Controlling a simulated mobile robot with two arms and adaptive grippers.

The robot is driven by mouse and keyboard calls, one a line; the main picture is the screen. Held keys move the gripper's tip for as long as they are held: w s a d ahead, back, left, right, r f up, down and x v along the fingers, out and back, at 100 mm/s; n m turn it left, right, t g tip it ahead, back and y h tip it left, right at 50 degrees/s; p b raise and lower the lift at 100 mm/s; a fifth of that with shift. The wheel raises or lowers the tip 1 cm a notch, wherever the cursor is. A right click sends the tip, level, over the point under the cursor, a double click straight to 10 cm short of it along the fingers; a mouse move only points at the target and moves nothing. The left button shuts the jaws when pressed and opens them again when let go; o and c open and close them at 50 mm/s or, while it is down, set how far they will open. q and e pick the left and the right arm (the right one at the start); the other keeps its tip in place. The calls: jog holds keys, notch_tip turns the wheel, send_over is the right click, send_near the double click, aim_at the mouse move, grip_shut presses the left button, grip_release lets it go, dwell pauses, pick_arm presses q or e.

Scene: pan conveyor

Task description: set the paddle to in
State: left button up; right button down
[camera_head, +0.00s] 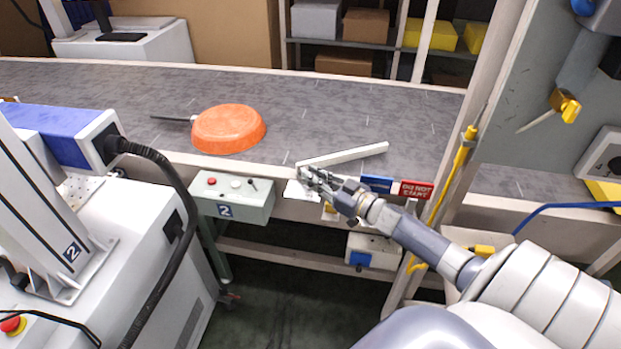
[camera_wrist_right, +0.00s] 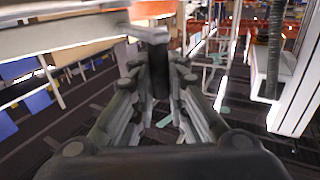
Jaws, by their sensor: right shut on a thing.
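The paddle (camera_head: 345,156) is a pale bar. It lies over the conveyor's near edge and slants from its left end, by my gripper, up to the right across the belt. My right gripper (camera_head: 313,180) is at the paddle's left end, at the near rail. In the right wrist view, my right gripper (camera_wrist_right: 160,95) has its fingers closed around a dark upright handle (camera_wrist_right: 157,62) below a pale bar. The fingers hide part of the handle. My left gripper is in neither view.
An orange pan (camera_head: 228,129) lies upside down on the conveyor (camera_head: 330,105), left of the paddle, its dark handle pointing left. A grey control box (camera_head: 232,198) marked 2 hangs below the near rail. A red sign (camera_head: 416,190) is right of my gripper.

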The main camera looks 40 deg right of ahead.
jog(key=shift+d, duration=0.55)
jog(key=c, duration=1.8)
grip_release()
jog(key=shift+r, duration=0.1)
jog(key=shift+o, duration=1.1)
jog(key=shift+d, duration=0.1)
jog(key=shift+a, duration=0.2)
jog(key=shift+s, duration=0.25)
jog(key=v, duration=1.1)
jog(key=shift+s, duration=0.25)
jog(key=shift+d, duration=0.15)
